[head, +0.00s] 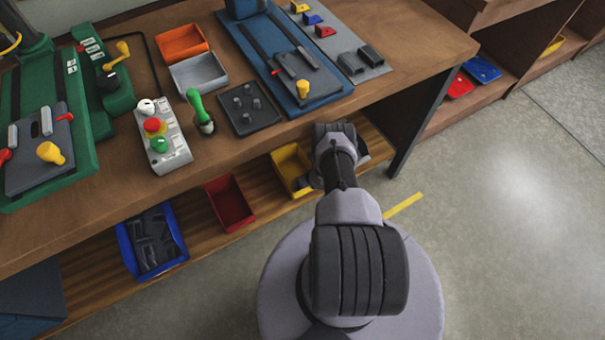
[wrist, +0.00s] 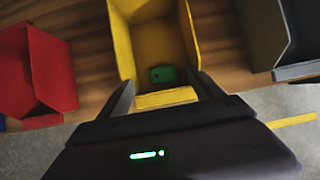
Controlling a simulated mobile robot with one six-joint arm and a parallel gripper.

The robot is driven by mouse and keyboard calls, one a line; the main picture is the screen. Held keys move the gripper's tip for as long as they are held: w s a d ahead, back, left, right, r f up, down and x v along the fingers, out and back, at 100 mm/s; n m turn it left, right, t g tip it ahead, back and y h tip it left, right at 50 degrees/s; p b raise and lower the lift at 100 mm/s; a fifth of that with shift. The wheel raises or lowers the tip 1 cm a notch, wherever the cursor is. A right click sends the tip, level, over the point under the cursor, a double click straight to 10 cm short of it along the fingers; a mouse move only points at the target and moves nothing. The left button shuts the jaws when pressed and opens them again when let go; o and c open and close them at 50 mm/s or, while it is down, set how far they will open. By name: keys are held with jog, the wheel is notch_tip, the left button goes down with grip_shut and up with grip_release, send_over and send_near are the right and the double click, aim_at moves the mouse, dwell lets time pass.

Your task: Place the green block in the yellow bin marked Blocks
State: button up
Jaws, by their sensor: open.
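The yellow bin (wrist: 148,45) is at the top middle of the wrist view, on the lower wooden shelf. It also shows in the head view (head: 287,166), partly behind my arm. The green block (wrist: 161,74) lies inside it, on its floor close to the front wall. No lettering on the bin can be read. My gripper (wrist: 162,84) is open, its two fingers apart at the front of the bin, with the block seen between them and not gripped. In the head view my arm hides the fingers and the block.
A red bin (head: 230,203) and a blue bin (head: 152,242) with dark parts stand left on the shelf. A grey bin (wrist: 265,30) stands right of the yellow one. The tabletop (head: 190,60) overhangs above. A dark table leg (head: 418,130) is to the right; the floor there is open.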

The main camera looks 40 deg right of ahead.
jog(key=d+p+v, duration=0.1)
jog(key=p+v, duration=0.5)
jog(key=v, duration=0.1)
jog(key=shift+a+r+p, duration=0.2)
jog(key=shift+a+p, duration=0.15)
jog(key=shift+a, duration=0.2)
jog(key=shift+s, duration=0.1)
